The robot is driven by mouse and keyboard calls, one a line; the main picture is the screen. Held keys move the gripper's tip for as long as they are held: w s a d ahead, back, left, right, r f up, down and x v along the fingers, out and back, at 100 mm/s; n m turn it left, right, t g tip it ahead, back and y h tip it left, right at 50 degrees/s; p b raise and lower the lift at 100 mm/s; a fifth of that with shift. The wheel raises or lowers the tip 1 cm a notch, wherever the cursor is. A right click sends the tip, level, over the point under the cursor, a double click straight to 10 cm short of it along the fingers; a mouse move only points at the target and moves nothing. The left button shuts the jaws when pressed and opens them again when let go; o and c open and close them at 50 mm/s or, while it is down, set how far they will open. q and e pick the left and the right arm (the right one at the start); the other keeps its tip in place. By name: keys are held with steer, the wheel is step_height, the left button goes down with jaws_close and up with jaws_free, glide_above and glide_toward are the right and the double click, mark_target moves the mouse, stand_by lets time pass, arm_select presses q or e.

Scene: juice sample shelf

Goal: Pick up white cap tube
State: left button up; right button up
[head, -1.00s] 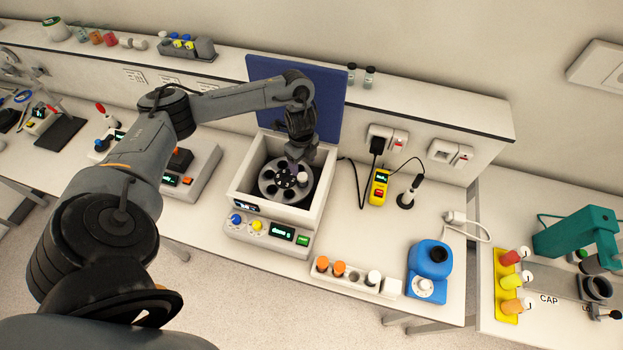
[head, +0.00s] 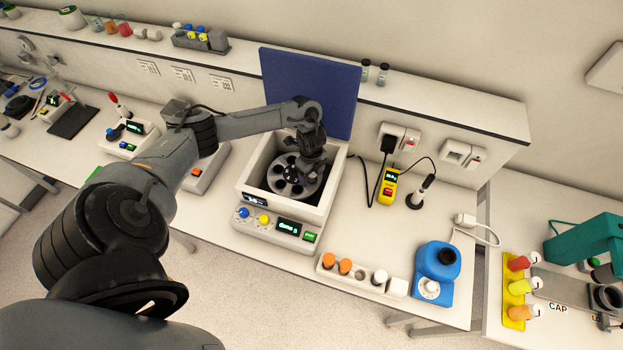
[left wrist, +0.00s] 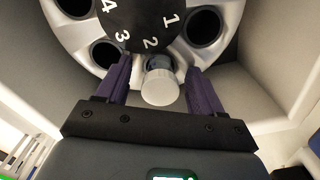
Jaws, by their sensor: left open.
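In the left wrist view, a white cap tube (left wrist: 159,88) sits in the numbered rotor (left wrist: 70,55), at the hole near number 2. My left gripper (left wrist: 157,72) is open, with a purple finger on each side of the white cap. Contact cannot be told. In the head view, my left gripper (head: 312,170) reaches into the open centrifuge (head: 328,205), at the right side of the rotor (head: 285,181), and hides the cap there. Another white-capped tube (head: 380,277) stands in the small front rack (head: 362,280). My right gripper is not in view.
The centrifuge's walls (head: 246,190) surround the rotor and its raised blue lid (head: 345,95) stands behind. Two orange-capped tubes (head: 337,263) stand in the front rack. A blue device (head: 437,265) and a yellow meter (head: 388,188) stand to the right.

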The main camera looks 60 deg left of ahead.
arm_select(q)
steer(key=c, duration=1.1)
steer(key=shift+r, duration=0.1)
steer(key=shift+c, duration=0.2)
